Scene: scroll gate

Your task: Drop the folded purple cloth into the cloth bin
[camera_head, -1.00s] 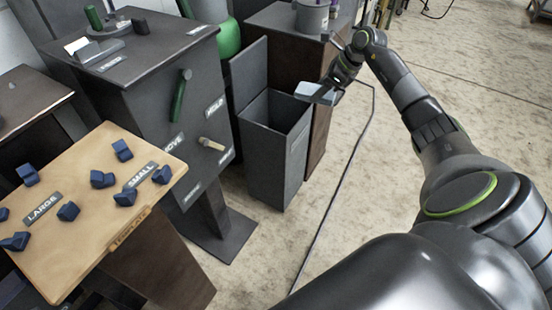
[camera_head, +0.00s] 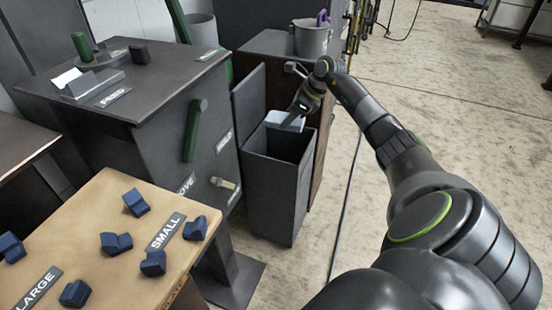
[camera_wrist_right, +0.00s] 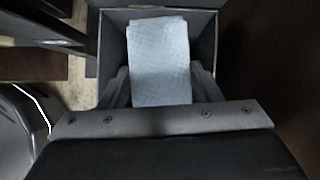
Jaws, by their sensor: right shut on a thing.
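My right gripper (camera_head: 296,113) is shut on a folded cloth (camera_head: 284,121), which looks pale blue-white rather than purple. The cloth hangs over the mouth of a tall dark grey bin (camera_head: 276,190), whose lid stands raised at its left. In the right wrist view the cloth (camera_wrist_right: 160,60) lies between the two fingers (camera_wrist_right: 160,90), with the bin's walls (camera_wrist_right: 205,35) around and below it. The bin's floor is hidden by the cloth. My left gripper is out of view.
A grey bucket (camera_head: 310,38) with purple items stands on a dark cabinet behind the bin. A dark lever stand (camera_head: 150,120) is left of the bin. A wooden table (camera_head: 90,235) with several blue blocks is at front left. Open floor lies right.

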